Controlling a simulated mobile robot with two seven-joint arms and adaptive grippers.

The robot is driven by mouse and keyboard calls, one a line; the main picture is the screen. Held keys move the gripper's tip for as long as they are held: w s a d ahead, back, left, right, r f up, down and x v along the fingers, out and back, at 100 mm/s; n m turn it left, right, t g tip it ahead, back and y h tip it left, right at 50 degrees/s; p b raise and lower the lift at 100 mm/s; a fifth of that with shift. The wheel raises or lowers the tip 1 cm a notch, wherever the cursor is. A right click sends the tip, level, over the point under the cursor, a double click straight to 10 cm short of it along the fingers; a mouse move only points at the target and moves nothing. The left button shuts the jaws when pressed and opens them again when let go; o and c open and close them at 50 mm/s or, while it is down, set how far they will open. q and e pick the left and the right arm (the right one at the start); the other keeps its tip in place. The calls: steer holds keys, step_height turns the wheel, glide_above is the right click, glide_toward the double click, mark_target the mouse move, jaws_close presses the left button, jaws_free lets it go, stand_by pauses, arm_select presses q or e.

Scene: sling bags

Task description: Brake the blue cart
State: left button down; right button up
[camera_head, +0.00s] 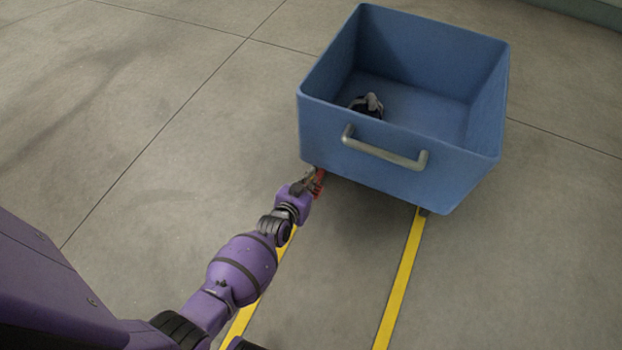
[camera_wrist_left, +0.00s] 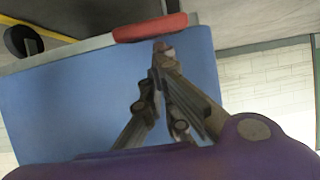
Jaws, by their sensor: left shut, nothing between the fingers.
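The blue cart (camera_head: 400,165) is an open bin with a grey bar handle (camera_head: 385,150) on its near side. A red pedal (camera_head: 320,180) shows low at its near left corner; it also shows in the left wrist view (camera_wrist_left: 150,27), on a grey frame edge along the blue body (camera_wrist_left: 70,100). My left gripper (camera_head: 312,178) is shut and empty beside the pedal, below the cart's lower edge. In the left wrist view its closed fingertips (camera_wrist_left: 162,48) point at the pedal, very close; I cannot tell if they touch. The right gripper is not seen.
A small dark and grey item (camera_head: 367,105) lies inside the cart. Two yellow floor lines (camera_head: 400,275) run from under the cart toward me. A dark wheel (camera_wrist_left: 22,41) shows in the left wrist view. The concrete floor around is clear.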

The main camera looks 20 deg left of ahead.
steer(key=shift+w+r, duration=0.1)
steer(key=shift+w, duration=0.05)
